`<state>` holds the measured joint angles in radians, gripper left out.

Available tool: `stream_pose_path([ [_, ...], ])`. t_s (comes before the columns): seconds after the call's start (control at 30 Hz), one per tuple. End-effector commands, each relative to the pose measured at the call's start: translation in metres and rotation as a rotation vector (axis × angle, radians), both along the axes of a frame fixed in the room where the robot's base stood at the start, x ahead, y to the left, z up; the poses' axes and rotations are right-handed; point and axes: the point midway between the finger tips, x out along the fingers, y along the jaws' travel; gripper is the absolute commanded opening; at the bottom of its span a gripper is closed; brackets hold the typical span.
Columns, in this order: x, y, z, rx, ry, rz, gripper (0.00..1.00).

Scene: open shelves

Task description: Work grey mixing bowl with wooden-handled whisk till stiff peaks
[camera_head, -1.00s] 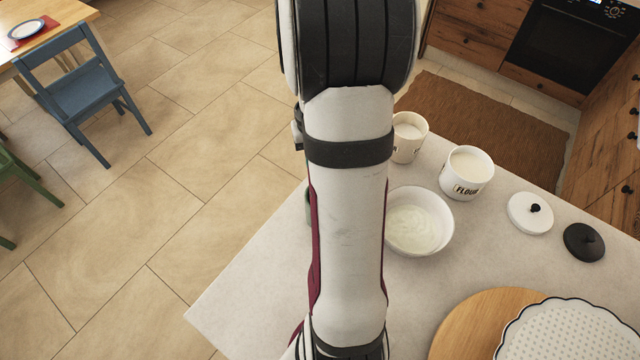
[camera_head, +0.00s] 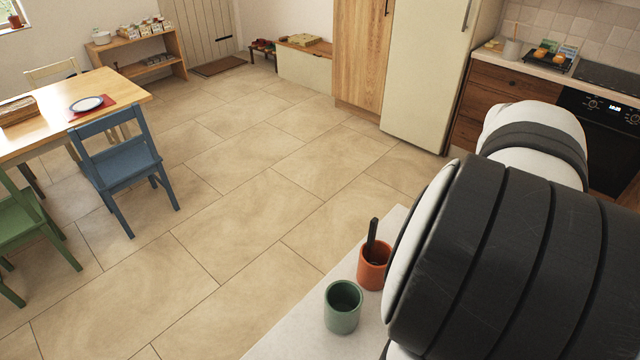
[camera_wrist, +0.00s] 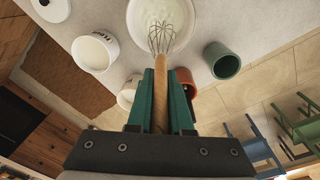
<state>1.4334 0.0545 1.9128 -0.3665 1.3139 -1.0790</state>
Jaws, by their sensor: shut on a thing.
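In the wrist view my gripper (camera_wrist: 162,76) has green fingers shut on the wooden handle of the whisk (camera_wrist: 161,95). The whisk's wire head points away from me and overlaps the bowl in the picture. The mixing bowl (camera_wrist: 134,16) is at the top of the wrist view, cut off by the edge. It looks pale, almost white, with whitish contents. I cannot tell whether the wires touch the contents or hang above them. In the head view my arm fills the right side and hides bowl, whisk and gripper.
Near the bowl stand a green cup (camera_head: 343,310), a terracotta cup (camera_head: 372,268) holding a dark-handled utensil, a flour canister (camera_wrist: 84,54) and another white canister (camera_wrist: 124,94). A white lid (camera_wrist: 52,9) lies beyond. Open floor lies left of the counter.

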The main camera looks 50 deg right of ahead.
Motion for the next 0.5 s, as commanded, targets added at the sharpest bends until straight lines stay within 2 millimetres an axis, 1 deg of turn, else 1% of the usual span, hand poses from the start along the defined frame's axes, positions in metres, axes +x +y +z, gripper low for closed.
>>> stream_pose_path([
  [0.03, -0.006, -0.001, 0.0, -0.002, 0.0, -0.003, 0.0],
  [0.07, -0.008, -0.001, 0.0, -0.002, 0.001, -0.001, 0.0],
  [0.17, -0.007, -0.002, -0.007, -0.001, 0.001, 0.003, 0.0],
  [0.5, 0.003, -0.007, -0.052, 0.001, 0.001, 0.002, 0.0],
])
